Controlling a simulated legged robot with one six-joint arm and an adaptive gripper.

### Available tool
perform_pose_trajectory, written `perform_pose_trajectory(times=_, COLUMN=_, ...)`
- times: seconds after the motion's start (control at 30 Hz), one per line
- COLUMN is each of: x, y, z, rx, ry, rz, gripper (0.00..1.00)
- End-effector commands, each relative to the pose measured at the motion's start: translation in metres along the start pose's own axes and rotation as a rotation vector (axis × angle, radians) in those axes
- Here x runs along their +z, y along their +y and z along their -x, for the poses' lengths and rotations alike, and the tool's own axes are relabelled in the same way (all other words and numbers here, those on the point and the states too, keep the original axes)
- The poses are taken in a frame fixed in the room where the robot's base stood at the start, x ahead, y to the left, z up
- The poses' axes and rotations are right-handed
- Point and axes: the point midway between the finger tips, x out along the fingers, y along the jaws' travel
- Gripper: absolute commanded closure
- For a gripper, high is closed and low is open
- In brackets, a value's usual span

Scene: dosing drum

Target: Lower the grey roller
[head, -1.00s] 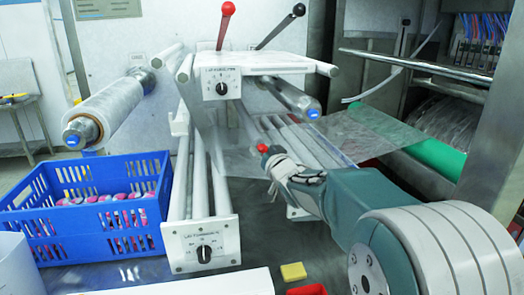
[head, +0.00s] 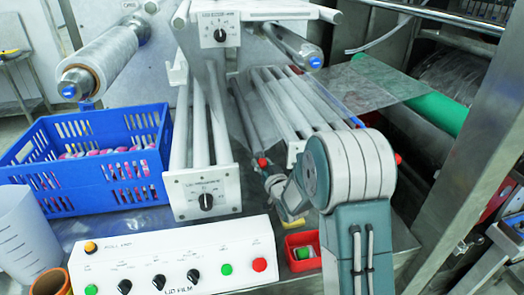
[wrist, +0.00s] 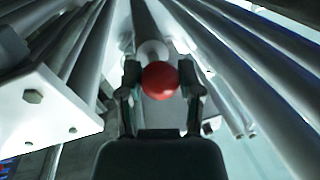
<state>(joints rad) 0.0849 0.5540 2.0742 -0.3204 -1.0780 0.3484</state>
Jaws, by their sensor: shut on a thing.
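The grey roller (head: 245,120) runs down toward me between the white rails, below the upper control box. A red ball knob (head: 263,162) is at its near end. My gripper (head: 268,178) is at this knob, low and close to the near end of the rails. In the wrist view the red knob (wrist: 160,80) sits between the two fingers of my gripper (wrist: 160,95), which are shut on it. A white round part (wrist: 152,50) and the dark grey roller (wrist: 150,18) show behind the knob. My arm hides part of the area to the right.
White rail frames stand on both sides, with a lower dial box (head: 203,194) to the left. A control panel (head: 170,255), a red bin (head: 303,252) and a yellow block (head: 293,223) are in front. A blue crate (head: 85,170) stands at left.

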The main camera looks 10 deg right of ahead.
Motion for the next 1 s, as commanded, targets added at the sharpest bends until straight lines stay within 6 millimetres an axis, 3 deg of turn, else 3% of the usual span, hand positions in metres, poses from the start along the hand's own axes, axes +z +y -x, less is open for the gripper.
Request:
perform_pose_trajectory(times=0.47, x=0.0078, y=0.0016, z=-0.0010, rx=-0.001, ry=0.003, rz=0.001, gripper=1.00)
perform_pose_trajectory(times=0.5, x=0.0077, y=0.0016, z=-0.0010, rx=-0.001, ry=0.003, rz=0.001, gripper=0.44)
perform_pose_trajectory(times=0.57, x=0.0077, y=0.0016, z=-0.0010, rx=-0.001, ry=0.003, rz=0.001, gripper=0.19)
perform_pose_trajectory(times=1.0, x=0.0076, y=0.0017, z=0.0027, rx=0.000, ry=0.002, rz=0.000, gripper=0.19)
